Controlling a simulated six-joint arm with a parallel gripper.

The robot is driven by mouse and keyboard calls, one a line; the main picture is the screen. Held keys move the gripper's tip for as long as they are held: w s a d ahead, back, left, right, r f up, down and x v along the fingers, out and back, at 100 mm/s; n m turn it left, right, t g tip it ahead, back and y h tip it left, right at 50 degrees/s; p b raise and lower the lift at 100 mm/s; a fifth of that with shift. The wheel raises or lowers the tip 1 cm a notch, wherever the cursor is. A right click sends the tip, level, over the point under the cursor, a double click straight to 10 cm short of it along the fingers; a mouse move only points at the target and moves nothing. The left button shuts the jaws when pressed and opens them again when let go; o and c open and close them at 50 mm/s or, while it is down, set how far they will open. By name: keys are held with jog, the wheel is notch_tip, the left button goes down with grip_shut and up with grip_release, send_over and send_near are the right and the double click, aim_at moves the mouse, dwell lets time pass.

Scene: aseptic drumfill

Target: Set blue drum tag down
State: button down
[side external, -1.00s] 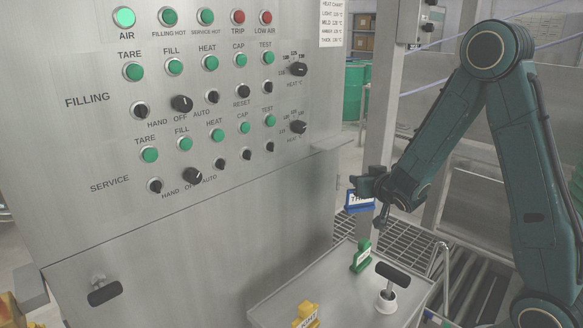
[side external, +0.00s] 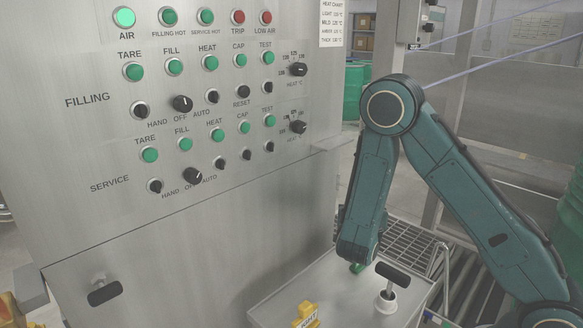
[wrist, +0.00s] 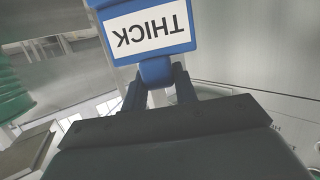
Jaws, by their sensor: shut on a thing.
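The blue drum tag (wrist: 178,48), with a white label reading THICK, shows upside down at the top of the wrist view. My gripper (wrist: 157,80) is shut on the tag's narrow blue stem, between two dark fingers. In the side external view the gripper and the blue tag are hidden behind my forearm. The forearm points down near the back of the metal tray, so I cannot tell the tag's height or whether it touches anything.
The grey tray (side external: 270,308) holds a yellow tag (side external: 307,314), a mostly hidden green tag (side external: 357,268) and a black T-handle (side external: 393,274) in a white holder. The control panel (side external: 200,230) stands left. Roller conveyor and grating lie behind. The tray's middle is bare.

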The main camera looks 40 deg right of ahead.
jog(key=shift+s+a+f+m+g+h, duration=0.15)
jog(key=shift+s+a+m+g+h, duration=0.25)
jog(key=shift+a+m+g, duration=0.25)
jog(key=s+a+r+m+g+h, duration=0.1)
jog(key=a+r+g, duration=0.1)
jog(key=a+r, duration=0.4)
jog(key=shift+s+a, duration=0.25)
jog(key=shift+s, duration=0.1)
jog(key=shift+f, duration=0.15)
notch_tip(320, 180, down, 16)
jog(key=shift+t, duration=0.25)
jog(key=shift+f+m, duration=0.25)
jog(key=shift+f, duration=1.65)
jog(key=shift+f, duration=0.1)
